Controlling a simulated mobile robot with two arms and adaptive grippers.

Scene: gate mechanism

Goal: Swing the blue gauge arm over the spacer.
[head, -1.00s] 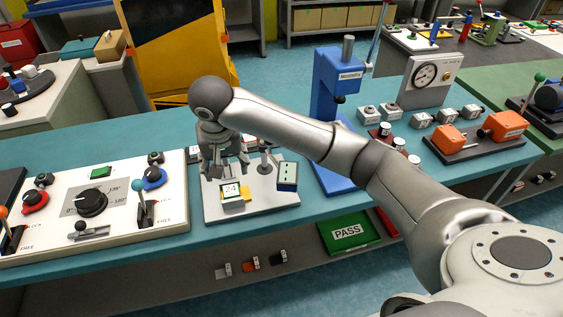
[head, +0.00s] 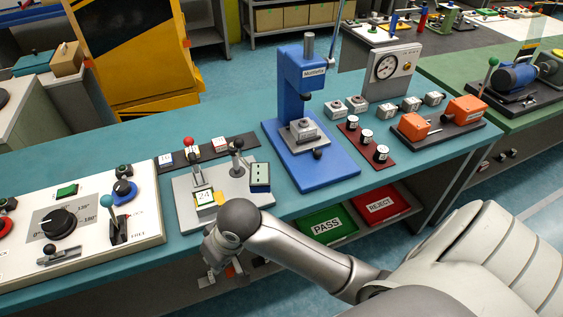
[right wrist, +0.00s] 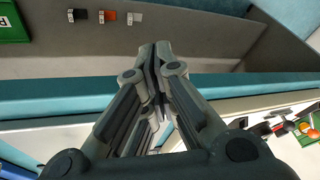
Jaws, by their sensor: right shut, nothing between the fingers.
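A grey fixture plate (head: 236,205) lies on the teal bench in the head view. On it stand a small block marked 24 (head: 203,195) with a yellow piece (head: 220,198) beside it, a black-knobbed post (head: 238,146), and a dark-blue-edged panel piece (head: 260,177) at the right. I cannot tell for sure which part is the blue gauge arm or the spacer. My right gripper (head: 213,268) is below and in front of the plate, off the bench's front edge. The right wrist view shows its fingers (right wrist: 157,48) shut and empty. My left gripper is not in view.
A control panel with a black dial (head: 58,223) lies left of the plate. A blue press (head: 297,85) stands right of it. A green PASS tray (head: 327,225) and a red REJECT tray (head: 381,203) sit below the bench. Small blocks (right wrist: 108,16) lie on the lower shelf.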

